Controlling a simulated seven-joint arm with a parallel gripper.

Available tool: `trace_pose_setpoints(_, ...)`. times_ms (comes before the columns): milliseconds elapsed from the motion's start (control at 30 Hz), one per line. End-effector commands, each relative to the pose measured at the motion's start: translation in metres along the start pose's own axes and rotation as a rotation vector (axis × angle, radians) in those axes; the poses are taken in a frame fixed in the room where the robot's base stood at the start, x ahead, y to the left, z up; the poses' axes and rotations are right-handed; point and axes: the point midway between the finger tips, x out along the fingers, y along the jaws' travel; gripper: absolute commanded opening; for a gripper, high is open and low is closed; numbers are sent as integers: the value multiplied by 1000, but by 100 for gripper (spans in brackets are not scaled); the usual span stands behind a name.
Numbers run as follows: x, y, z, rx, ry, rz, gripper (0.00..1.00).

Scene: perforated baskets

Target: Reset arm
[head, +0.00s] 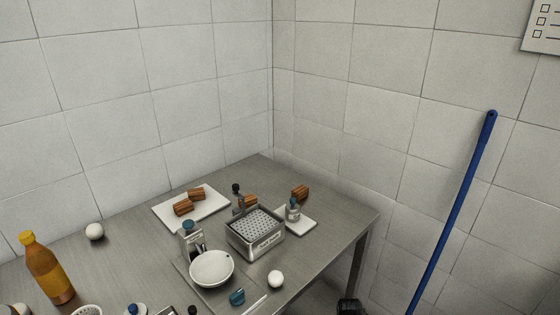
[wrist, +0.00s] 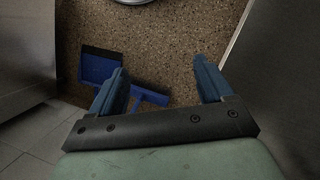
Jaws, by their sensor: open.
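My gripper (wrist: 160,82) shows in the wrist view with its two blue fingers spread apart and nothing between them. It points down over a speckled brown floor (wrist: 185,45). A blue dustpan-like object (wrist: 100,66) and a blue bar-shaped tool head (wrist: 150,96) lie below, apart from the fingers. My gripper does not show in the head view.
In the head view a metal table (head: 130,240) stands in the corner. It bears a perforated metal basket (head: 262,245), a white bowl (head: 212,268), an orange bottle (head: 48,270) and a white tray (head: 210,206) with brown blocks. A blue pole (head: 455,205) leans on the right wall.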

Motion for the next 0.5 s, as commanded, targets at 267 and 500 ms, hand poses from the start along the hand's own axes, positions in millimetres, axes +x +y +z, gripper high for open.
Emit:
trace_pose_setpoints(267, 72, 3, 54, -114, -96, 27, 80)
trace_pose_setpoints(500, 125, 10, 104, -210, -178, 44, 80)
